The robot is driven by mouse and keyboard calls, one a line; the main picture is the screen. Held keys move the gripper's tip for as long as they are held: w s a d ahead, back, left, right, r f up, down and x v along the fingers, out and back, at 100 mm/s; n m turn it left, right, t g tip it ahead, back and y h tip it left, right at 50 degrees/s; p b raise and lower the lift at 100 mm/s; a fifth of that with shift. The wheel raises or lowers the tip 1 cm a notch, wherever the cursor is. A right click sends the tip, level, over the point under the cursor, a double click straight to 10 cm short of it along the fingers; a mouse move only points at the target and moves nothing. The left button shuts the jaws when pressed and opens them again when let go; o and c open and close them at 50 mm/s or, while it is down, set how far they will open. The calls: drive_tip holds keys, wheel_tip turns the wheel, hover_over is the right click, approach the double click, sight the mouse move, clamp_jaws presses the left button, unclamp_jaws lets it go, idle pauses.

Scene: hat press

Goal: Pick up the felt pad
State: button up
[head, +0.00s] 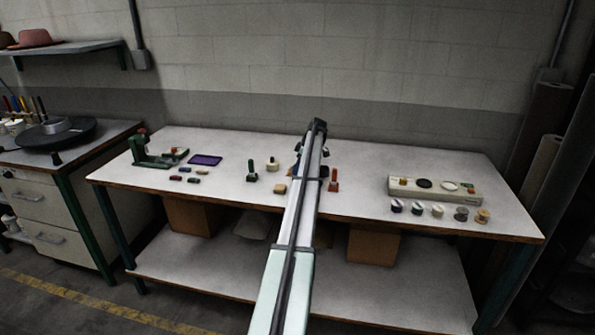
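A flat purple pad (205,160) with a dark border lies on the left part of the white worktable (350,180), right of a green tool. It looks like the felt pad, but I cannot be sure at this size. My arm reaches up the middle of the head view and over the table. Dark parts of its far end (298,150) show beside the link, to the right of the purple pad and apart from it. The link hides my fingertips and anything between them.
A green press-like tool (155,152) stands left of the pad.

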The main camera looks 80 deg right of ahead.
drive_tip(key=c, duration=1.1)
drive_tip(key=shift+r, duration=0.1)
